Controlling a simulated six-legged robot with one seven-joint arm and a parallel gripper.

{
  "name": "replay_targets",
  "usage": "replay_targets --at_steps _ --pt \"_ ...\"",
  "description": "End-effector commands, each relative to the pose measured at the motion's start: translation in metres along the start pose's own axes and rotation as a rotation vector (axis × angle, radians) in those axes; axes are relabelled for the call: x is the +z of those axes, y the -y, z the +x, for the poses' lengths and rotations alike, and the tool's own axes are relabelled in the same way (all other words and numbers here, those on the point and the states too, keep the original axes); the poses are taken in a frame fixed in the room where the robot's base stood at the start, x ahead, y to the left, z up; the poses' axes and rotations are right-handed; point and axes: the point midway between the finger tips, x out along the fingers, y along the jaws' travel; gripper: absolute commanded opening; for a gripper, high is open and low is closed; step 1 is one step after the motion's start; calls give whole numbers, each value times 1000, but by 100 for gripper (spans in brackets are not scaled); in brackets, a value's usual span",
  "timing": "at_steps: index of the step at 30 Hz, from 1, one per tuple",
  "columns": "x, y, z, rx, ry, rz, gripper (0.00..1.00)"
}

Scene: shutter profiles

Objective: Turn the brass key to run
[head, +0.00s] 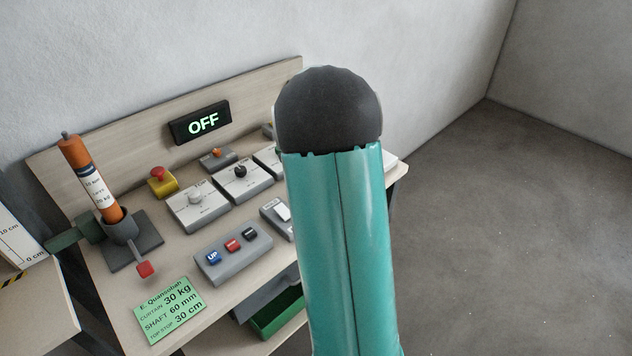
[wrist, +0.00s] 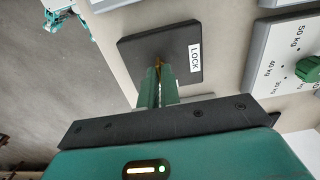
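In the wrist view, the brass key (wrist: 158,62) stands at a dark lock plate (wrist: 145,45) with a white LOCK label (wrist: 195,58). Only a small bit of the key shows. My gripper (wrist: 158,72) has its two green fingers close together with the key between their tips, and it looks shut on the key. Which way the key points is hidden by the fingers. In the head view, a black display (head: 201,123) on the back board reads OFF. The key, lock plate and gripper are hidden in the head view behind my teal arm.
On the bench stand a yellow box with a red button (head: 157,173), two dial panels, a grey button box (head: 237,268), an orange cylinder (head: 88,178) in a dark holder and a green card (head: 170,308). A green bin (head: 278,313) is below. The floor at right is clear.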

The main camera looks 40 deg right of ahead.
Motion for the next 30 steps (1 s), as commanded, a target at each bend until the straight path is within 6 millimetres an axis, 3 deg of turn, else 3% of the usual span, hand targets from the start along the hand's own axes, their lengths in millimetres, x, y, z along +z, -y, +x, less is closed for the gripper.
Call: replay_targets --at_steps 13,17,26,30 --pt "-2 1 -1 -5 -4 13 0" --pt "-2 1 -1 -4 -3 13 26" --pt "-1 0 -1 -2 -2 12 26" --pt "-1 1 -12 -2 -2 11 26"
